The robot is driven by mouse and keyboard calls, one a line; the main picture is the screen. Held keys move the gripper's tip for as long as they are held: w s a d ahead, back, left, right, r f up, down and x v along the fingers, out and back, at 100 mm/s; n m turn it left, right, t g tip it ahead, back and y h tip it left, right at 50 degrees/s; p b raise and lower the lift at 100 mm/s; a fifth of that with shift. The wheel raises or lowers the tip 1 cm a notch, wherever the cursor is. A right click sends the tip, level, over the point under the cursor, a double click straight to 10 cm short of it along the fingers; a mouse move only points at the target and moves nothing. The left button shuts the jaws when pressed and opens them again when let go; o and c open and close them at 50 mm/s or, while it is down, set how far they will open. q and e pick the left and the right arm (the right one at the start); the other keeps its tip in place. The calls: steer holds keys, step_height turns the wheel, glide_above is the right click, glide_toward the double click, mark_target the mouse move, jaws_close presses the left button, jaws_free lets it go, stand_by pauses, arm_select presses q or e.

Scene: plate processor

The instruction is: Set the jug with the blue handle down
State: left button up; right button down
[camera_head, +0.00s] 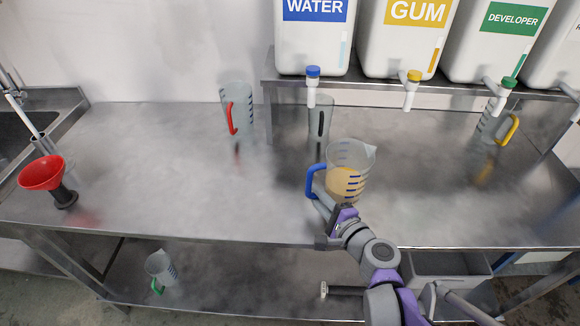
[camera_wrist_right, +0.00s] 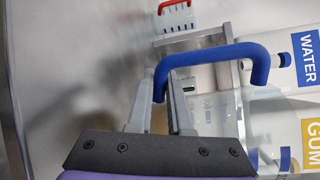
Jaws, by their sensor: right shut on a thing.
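The jug with the blue handle (camera_head: 352,156) is clear, with blue marks and pale yellow-orange liquid in its lower part. It looks upright over the front middle of the steel table. My right gripper (camera_head: 325,203) comes from the front and is shut on its blue handle (camera_head: 312,178). In the right wrist view, the blue handle (camera_wrist_right: 222,53) passes between the fingers (camera_wrist_right: 168,90). The jug's base is partly hidden by my right arm, and I cannot tell whether it touches the table (camera_head: 190,180). My left gripper is not in view.
A red-handled jug (camera_head: 240,105) and a black-handled jug (camera_head: 320,120) stand behind; a yellow-handled jug (camera_head: 494,122) stands at the right. A red funnel (camera_head: 42,173) is at the left. Tapped tanks (camera_head: 312,45) line the back shelf. The table's left middle is clear.

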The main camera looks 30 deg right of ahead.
glide_above(284, 174)
steer(key=shift+w+d+f+b, duration=0.1)
steer(key=shift+b, duration=0.25)
steer(key=shift+f+b, duration=0.35)
steer(key=shift+f, duration=1.35)
steer(key=shift+f, duration=0.15)
steer(key=c, duration=0.8)
jaws_free()
steer(key=shift+c, duration=0.2)
steer(key=shift+r, duration=0.2)
steer(key=s, duration=0.4)
steer(key=s+r, duration=0.1)
steer(key=s, duration=0.7)
steer(key=shift+d+r+p, duration=0.1)
steer(key=shift+r+p, duration=0.25)
